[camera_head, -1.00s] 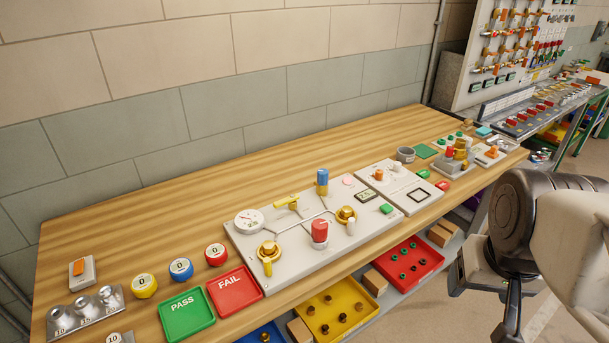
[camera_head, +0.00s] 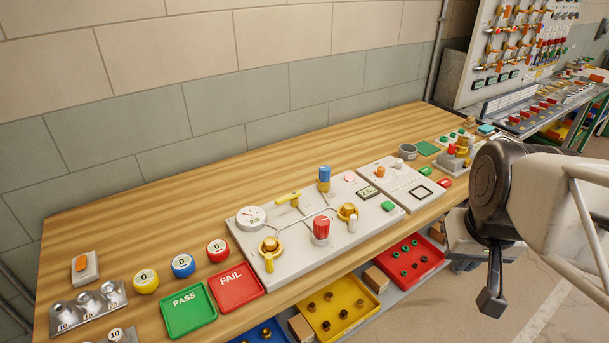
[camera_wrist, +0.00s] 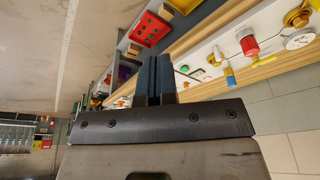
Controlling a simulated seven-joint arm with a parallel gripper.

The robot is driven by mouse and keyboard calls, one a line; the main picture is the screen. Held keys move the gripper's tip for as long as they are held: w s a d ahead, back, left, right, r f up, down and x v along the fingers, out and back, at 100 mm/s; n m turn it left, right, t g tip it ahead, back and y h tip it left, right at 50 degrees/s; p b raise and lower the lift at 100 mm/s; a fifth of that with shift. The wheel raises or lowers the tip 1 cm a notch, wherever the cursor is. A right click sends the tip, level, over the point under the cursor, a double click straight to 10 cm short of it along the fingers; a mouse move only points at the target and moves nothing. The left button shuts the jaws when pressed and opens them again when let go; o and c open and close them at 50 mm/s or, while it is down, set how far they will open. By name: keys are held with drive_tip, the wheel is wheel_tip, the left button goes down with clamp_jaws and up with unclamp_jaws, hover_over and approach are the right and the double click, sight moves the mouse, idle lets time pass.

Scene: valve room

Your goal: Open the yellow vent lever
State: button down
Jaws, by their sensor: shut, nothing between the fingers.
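The yellow lever (camera_head: 288,198) sits on a gold valve at the back of the grey-white valve panel (camera_head: 300,258), between a round gauge and a blue-topped knob. It lies roughly along the panel's length. In the wrist view a yellow lever (camera_wrist: 264,61) shows right of my fingers, near the gauge. My gripper (camera_head: 490,303) hangs in front of the bench, right of the panel and well apart from the lever. In the wrist view its two dark fingers (camera_wrist: 155,62) are together with nothing between them.
A red knob (camera_head: 321,227), the gauge (camera_head: 251,217), a blue knob (camera_head: 323,179) and gold valves (camera_head: 347,211) crowd the panel around the lever. Red (camera_head: 236,288) and green (camera_head: 189,311) trays lie left of it. The wooden bench (camera_head: 190,195) is bare behind the panel. Coloured bins sit below.

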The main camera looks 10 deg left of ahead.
sight(288, 197)
drive_tip(key=w+a+f+n+y, duration=0.15)
drive_tip(key=w+a+n, duration=0.25)
drive_tip(key=w+a, duration=0.95)
drive_tip(key=w+a+f+n, duration=0.2)
drive_tip(key=w+a+f, duration=0.1)
drive_tip(key=a, duration=0.5)
drive_tip(key=w+a+f+n+y, duration=0.1)
drive_tip(key=w+a+f+n, duration=0.1)
drive_tip(key=w+a, duration=0.3)
drive_tip(key=a+f, duration=0.1)
drive_tip(key=a, duration=0.3)
drive_tip(key=shift+f, duration=0.15)
drive_tip(key=shift+y, duration=0.25)
drive_tip(key=x, duration=0.9)
drive_tip(key=shift+w+f, duration=0.2)
drive_tip(key=shift+f, duration=0.15)
drive_tip(key=shift+w+a+f, duration=0.1)
drive_tip(key=shift+w+a, duration=1.4)
